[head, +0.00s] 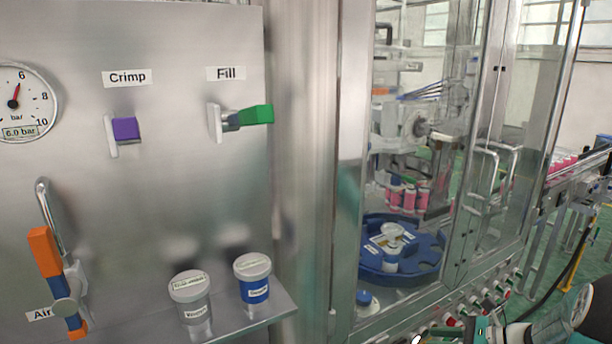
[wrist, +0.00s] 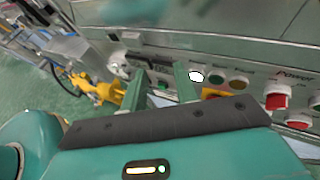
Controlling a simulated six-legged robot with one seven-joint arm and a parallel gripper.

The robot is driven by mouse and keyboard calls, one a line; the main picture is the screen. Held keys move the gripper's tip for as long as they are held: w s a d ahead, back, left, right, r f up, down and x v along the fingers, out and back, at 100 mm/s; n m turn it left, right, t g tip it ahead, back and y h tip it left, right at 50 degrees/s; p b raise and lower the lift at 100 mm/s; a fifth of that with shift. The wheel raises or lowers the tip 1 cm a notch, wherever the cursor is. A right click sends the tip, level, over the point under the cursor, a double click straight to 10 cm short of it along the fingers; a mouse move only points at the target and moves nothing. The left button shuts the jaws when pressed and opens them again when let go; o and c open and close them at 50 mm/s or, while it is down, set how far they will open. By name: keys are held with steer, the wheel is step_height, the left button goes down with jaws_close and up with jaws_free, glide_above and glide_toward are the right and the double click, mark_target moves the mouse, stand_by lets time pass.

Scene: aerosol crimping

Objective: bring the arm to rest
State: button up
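My gripper (wrist: 161,80) shows in the wrist view with its two green fingers apart and nothing visible between them. It points toward the machine's row of buttons (wrist: 235,82), and I cannot tell the exact distance. In the head view part of my arm (head: 520,335) shows at the bottom right edge, low in front of the glass cabinet. The gripper is mostly cut off there.
The steel panel has a purple Crimp handle (head: 126,129), a green Fill handle (head: 250,116) and an orange Air lever (head: 45,252). Two lidded jars (head: 254,290) stand on the shelf. The glass cabinet holds a blue turntable (head: 368,262). A red knob (wrist: 276,101) is near my gripper.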

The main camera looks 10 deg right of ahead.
steer(key=s+a+r+n+g+h, duration=0.1)
steer(key=a+r+n+g, duration=0.1)
steer(key=a+n, duration=0.25)
steer(key=s+a+r+n+g, duration=0.1)
steer(key=a+r+n+g, duration=0.15)
steer(key=a, duration=0.35)
steer(key=s+a+r+n+h, duration=0.4)
steer(key=s+a+r+n, duration=0.1)
steer(key=n, duration=0.4)
steer(key=s+a+r+n+t+h, duration=0.1)
steer(key=s+a+r+n+h, duration=0.4)
steer(key=s+a+n, duration=0.3)
steer(key=s+n, duration=0.1)
steer(key=n, duration=0.1)
steer(key=shift+a+n, duration=0.25)
steer(key=shift+n, duration=0.05)
steer(key=shift+d+t, duration=0.1)
steer(key=shift+t, duration=0.15)
